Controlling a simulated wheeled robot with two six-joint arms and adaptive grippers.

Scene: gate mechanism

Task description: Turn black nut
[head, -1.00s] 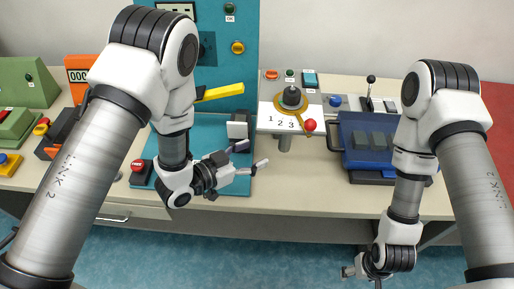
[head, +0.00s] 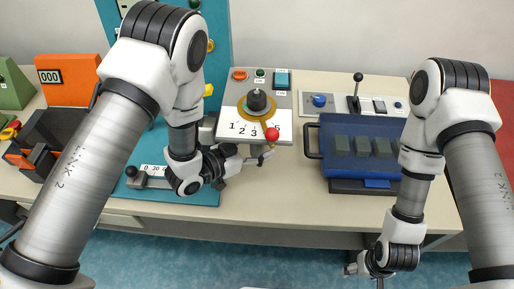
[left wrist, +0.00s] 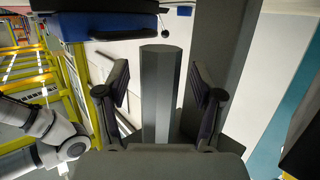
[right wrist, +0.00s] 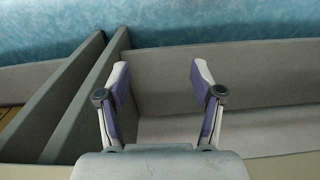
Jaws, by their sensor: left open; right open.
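A black nut-like knob (head: 257,101) sits on a gold ring on the white panel (head: 236,118) numbered 1, 2, 3. A red ball (head: 271,134) is at the end of the pointer at the panel's front edge. My left gripper (head: 264,155) is open, just below and in front of the red ball. In the left wrist view my left gripper (left wrist: 160,92) has a dark grey six-sided post (left wrist: 161,85) between its fingers, with gaps showing on both sides. My right gripper (right wrist: 158,85) is open and empty, low in front of the table.
A blue case (head: 352,165) with a side handle stands to the right of the panel. Behind it is a plate with a blue knob (head: 320,101) and a black lever (head: 356,88). An orange counter box (head: 66,78) is at left. The table front (head: 275,195) is clear.

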